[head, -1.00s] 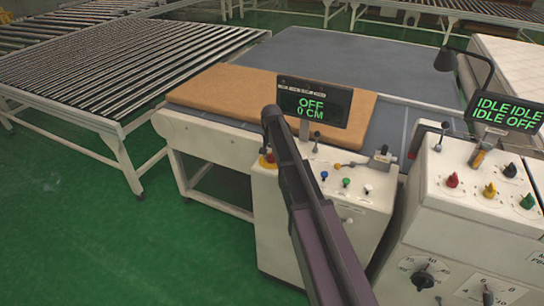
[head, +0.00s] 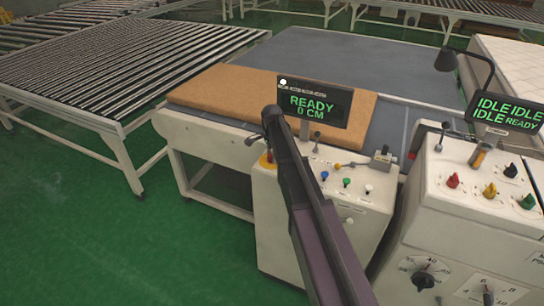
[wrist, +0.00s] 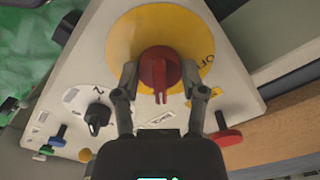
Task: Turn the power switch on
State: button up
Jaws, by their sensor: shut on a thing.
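The power switch is a red rotary knob (wrist: 158,72) on a yellow disc (wrist: 118,38) in the wrist view. Its ridge points toward the bottom of that view, and the word "OFF" shows on the disc's right side. My gripper (wrist: 158,78) is shut on the red knob, one finger on each side. In the head view the yellow disc (head: 265,162) shows at the control box's left corner, and my arm hides the knob. The display (head: 313,105) above the box reads "READY" and "0 CM", with a white light lit at its upper left.
Blue, green and white knobs sit right of my arm on the control box (head: 375,200). A second panel (head: 470,215) at right has several knobs and dials; its display (head: 505,112) reads "IDLE" and "READY". A brown mattress (head: 215,90) lies behind. Green floor is clear at left.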

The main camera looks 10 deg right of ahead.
jog(key=shift+s+m, duration=0.15)
jog(key=shift+m, duration=0.35)
jog(key=o, duration=1.2)
jog(key=shift+d, duration=0.1)
jog(key=shift+c, duration=0.2)
jog(key=shift+n, duration=0.5)
